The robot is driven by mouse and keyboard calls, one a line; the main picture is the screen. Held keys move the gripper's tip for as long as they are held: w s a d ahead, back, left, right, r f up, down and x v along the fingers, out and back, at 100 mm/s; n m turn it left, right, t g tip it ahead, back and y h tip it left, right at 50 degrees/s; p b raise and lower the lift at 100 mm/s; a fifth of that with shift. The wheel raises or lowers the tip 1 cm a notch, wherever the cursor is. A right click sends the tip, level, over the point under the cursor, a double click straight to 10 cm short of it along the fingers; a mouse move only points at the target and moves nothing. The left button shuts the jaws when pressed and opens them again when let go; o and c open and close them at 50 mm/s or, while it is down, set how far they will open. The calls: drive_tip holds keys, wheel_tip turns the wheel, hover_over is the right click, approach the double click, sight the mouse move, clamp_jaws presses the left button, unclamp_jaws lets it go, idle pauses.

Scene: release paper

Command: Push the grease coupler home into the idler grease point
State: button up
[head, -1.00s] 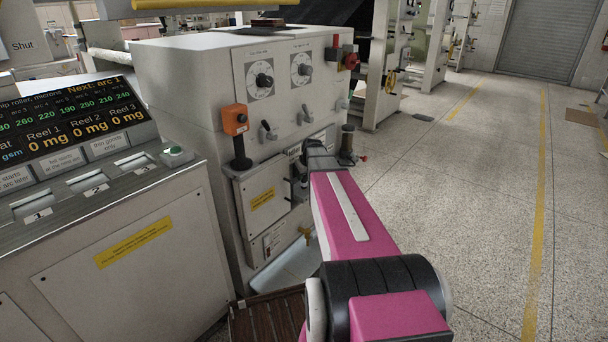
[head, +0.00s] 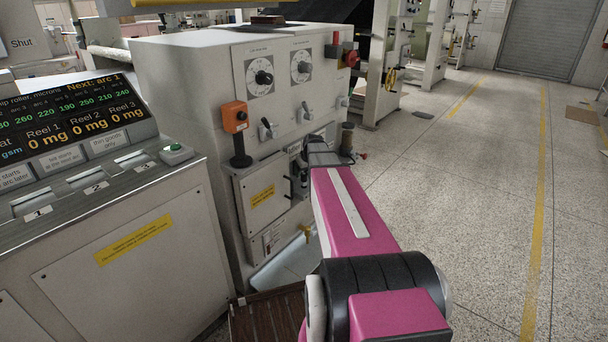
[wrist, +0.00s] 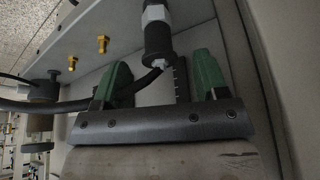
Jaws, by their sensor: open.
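My gripper (wrist: 160,68) is open in the wrist view, its two green fingers spread apart. A dark cylindrical fitting with a pale hex collar, seemingly the grease coupler (wrist: 158,42), stands between and beyond the fingertips with clear gaps on both sides. Its pale narrow tip points toward the gripper. A black hose (wrist: 60,106) runs in from the left behind the left finger toward the fitting. Two small brass fittings (wrist: 101,44) sit on the panel to the left; I cannot tell which is the idler grease point. In the head view my pink arm hides the fingers.
The grey machine cabinet (head: 185,95) stands ahead, with dials, levers and an orange box (head: 235,117) on its face. A console (head: 125,245) stands at the left. A slatted platform (head: 268,318) lies low in front. The floor at right (head: 470,170) is clear.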

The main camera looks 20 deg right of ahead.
drive_tip(key=v, duration=0.8)
drive_tip(key=shift+s+r, duration=0.15)
drive_tip(key=shift+r, duration=0.2)
